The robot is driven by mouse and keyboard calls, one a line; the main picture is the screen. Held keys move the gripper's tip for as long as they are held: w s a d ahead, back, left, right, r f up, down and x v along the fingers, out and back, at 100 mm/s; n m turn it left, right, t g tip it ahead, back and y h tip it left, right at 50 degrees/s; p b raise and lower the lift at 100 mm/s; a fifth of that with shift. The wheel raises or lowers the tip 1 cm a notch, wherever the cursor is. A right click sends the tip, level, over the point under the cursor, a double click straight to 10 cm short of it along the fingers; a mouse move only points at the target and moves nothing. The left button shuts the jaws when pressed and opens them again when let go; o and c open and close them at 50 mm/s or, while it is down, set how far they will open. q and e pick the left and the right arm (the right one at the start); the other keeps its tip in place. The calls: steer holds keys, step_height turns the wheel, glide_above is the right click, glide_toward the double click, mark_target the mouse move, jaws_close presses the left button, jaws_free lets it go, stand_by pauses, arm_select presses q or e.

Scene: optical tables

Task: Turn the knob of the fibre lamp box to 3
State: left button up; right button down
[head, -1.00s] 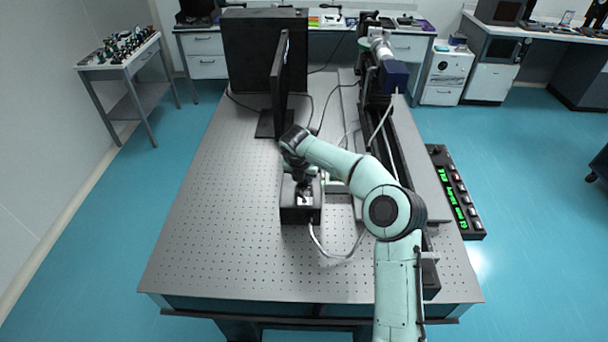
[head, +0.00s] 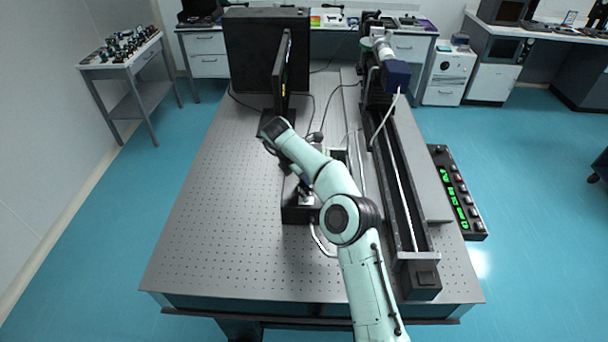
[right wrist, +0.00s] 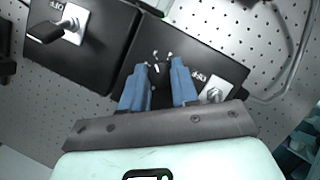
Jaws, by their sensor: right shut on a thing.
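The fibre lamp box (head: 296,215) is a black box standing on the perforated table, partly hidden under my right arm in the head view. In the right wrist view its dark top face (right wrist: 218,68) carries small white marks and a light plate with a fitting. My right gripper (right wrist: 160,84) has its two blue fingers down at this face, shut on the dark knob (right wrist: 159,97) between them. The knob is mostly hidden by the fingers, and I cannot read its setting. In the head view the right gripper (head: 305,186) is small and partly covered. My left gripper is not in view.
A second black box (right wrist: 100,62) with a dark lever on a light plate lies beside the lamp box. A monitor (head: 283,75) stands behind. A long black rail (head: 408,215) runs along the right. The left of the optical table (head: 215,220) is clear.

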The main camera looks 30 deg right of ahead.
steer(key=shift+m, duration=0.3)
steer(key=c, duration=0.8)
jaws_free()
steer(key=shift+c, duration=0.2)
steer(key=shift+r, duration=0.1)
